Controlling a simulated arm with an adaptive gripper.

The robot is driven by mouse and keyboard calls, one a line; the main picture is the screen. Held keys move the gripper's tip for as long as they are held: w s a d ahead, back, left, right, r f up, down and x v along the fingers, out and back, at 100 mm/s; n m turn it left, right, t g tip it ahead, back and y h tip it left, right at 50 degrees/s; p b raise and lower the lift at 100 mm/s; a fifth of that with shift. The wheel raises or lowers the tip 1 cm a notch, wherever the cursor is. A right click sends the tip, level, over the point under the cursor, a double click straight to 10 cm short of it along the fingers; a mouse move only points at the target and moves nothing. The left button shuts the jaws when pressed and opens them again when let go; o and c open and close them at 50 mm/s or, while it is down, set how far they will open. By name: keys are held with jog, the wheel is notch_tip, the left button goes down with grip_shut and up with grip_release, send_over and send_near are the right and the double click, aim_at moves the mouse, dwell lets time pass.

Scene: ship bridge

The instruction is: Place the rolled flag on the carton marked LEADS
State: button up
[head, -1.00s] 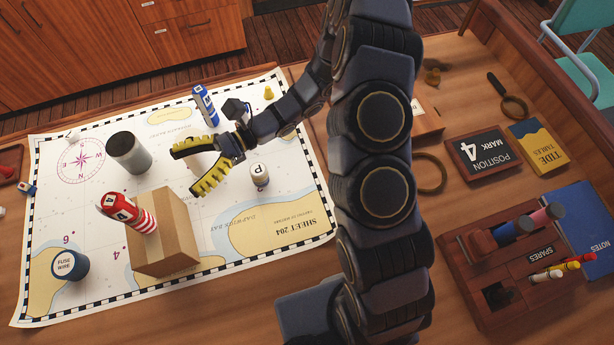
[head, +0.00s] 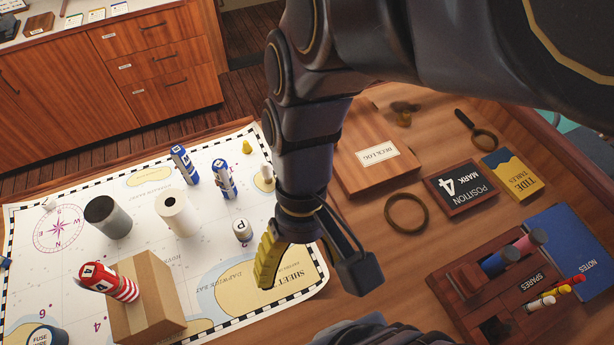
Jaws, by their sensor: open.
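A brown carton (head: 164,318) stands on the chart at lower left; no LEADS lettering is readable on its visible sides. A red-and-white striped roll (head: 126,289) with a labelled red end appears to stand on top of the carton. Two blue-and-white rolls, one at the left (head: 184,167) and one at the right (head: 223,182), stand upright further back on the chart. I cannot tell from the markings which roll the task means. My gripper (head: 312,282) is open and empty over the chart's right edge, well right of the carton and clear of all the rolls.
A grey cylinder (head: 108,218), a white roll (head: 174,212) and a small white pot marked P (head: 242,231) stand on the chart. Right of my gripper lie a deck log box (head: 364,165), a ring (head: 406,197) and a spares rack (head: 470,290).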

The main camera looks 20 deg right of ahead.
jog(key=d, duration=0.1)
jog(key=d+t+h, duration=0.1)
jog(key=s+d+r, duration=0.1)
jog(key=shift+d+t+h, duration=0.25)
jog(key=shift+t+h, duration=0.05)
